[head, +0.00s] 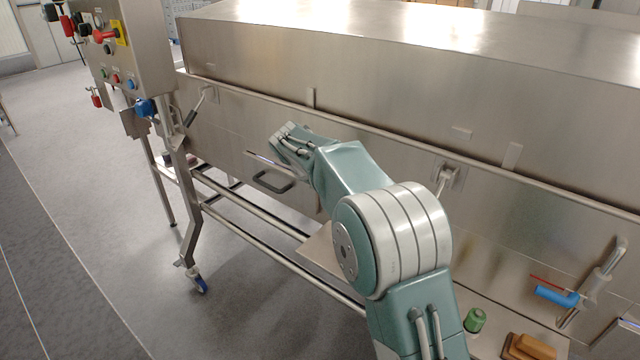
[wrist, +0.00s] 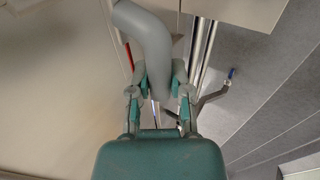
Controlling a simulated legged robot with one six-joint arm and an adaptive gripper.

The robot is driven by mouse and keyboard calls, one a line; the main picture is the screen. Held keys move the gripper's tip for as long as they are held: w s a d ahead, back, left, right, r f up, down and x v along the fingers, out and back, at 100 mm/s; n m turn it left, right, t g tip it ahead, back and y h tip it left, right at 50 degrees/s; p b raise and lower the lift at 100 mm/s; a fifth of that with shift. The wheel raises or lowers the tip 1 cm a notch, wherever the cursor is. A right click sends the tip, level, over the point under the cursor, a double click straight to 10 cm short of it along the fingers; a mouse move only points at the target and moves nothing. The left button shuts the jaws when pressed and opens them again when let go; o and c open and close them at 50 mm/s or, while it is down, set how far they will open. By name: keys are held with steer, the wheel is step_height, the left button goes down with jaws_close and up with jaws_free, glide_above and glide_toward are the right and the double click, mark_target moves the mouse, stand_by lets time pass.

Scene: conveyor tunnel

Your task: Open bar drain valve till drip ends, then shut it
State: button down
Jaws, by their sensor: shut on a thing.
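My gripper (wrist: 161,88) points down in the wrist view, its teal fingers on either side of a thick grey bent tube (wrist: 150,38). The fingers are closed in on this tube, and its lower end is partly hidden by them. In the head view my gripper (head: 276,148) is at the machine's steel side panel, above a dark U-shaped handle (head: 272,183). I cannot tell from the frames whether the grey tube is the drain valve's lever. A blue-handled fitting (head: 556,296) with a thin red strip sits at the far right. No drip is visible.
A control box (head: 130,45) with buttons stands at the left. A steel rail (head: 400,148) runs along the tunnel side. A green item (head: 475,319) and a brown-handled block (head: 530,347) lie on the lower shelf. The floor (head: 90,190) at left is clear.

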steer(key=c, duration=0.5)
jaws_free()
steer(key=shift+w+a+f, duration=0.1)
steer(key=shift+a+f, duration=0.05)
steer(key=shift+a, duration=0.05)
steer(key=shift+c, duration=0.2)
steer(key=v, duration=1.2)
